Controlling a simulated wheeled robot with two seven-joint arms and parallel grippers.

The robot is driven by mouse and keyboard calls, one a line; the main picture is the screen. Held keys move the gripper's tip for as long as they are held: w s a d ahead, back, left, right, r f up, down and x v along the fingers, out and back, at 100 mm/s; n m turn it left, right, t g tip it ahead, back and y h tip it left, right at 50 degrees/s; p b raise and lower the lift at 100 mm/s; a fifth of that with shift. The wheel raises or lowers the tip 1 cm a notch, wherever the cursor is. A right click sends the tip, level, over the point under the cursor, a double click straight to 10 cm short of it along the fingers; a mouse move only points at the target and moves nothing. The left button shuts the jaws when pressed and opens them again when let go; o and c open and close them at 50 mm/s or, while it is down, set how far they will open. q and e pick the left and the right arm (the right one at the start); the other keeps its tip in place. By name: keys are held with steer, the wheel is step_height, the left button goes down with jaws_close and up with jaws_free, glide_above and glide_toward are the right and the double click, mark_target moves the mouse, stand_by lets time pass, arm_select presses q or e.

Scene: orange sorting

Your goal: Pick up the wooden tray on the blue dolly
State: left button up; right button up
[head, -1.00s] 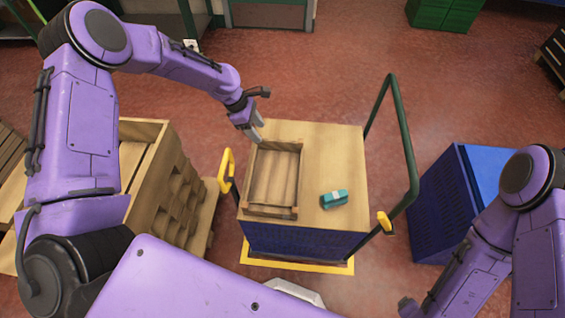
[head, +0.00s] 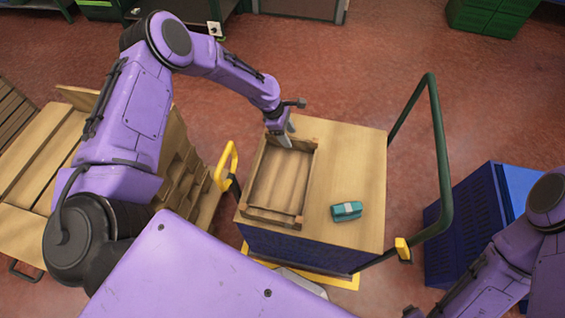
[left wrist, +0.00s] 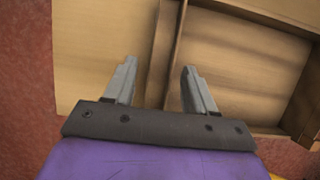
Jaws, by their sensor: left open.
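The wooden tray (head: 277,183) is a shallow, empty open box lying flat on the left part of the dolly's wooden top (head: 352,165). The blue dolly (head: 295,247) stands in the middle of the head view. My left gripper (head: 284,143) is at the tray's far edge, pointing down, open. In the left wrist view the tray (left wrist: 240,65) lies beyond the open fingers (left wrist: 160,85), and its wall runs between them in the picture. I cannot tell whether the fingers touch it. Of my right arm, only part shows at the lower right; its gripper is not clearly visible.
A teal packet (head: 346,211) lies on the dolly top, right of the tray. A yellow-gripped handle (head: 227,165) stands at the left and a green rail (head: 441,150) at the right. A blue crate (head: 480,205) is at the right, wooden crates (head: 40,160) at the left.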

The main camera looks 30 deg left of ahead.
mark_target(291, 139)
arm_select(q)
steer(key=x, duration=0.3)
steer(key=shift+w+d+f, duration=0.1)
steer(key=shift+d+f, duration=0.05)
steer(key=shift+f, duration=0.2)
jaws_close()
steer(key=shift+r, duration=0.15)
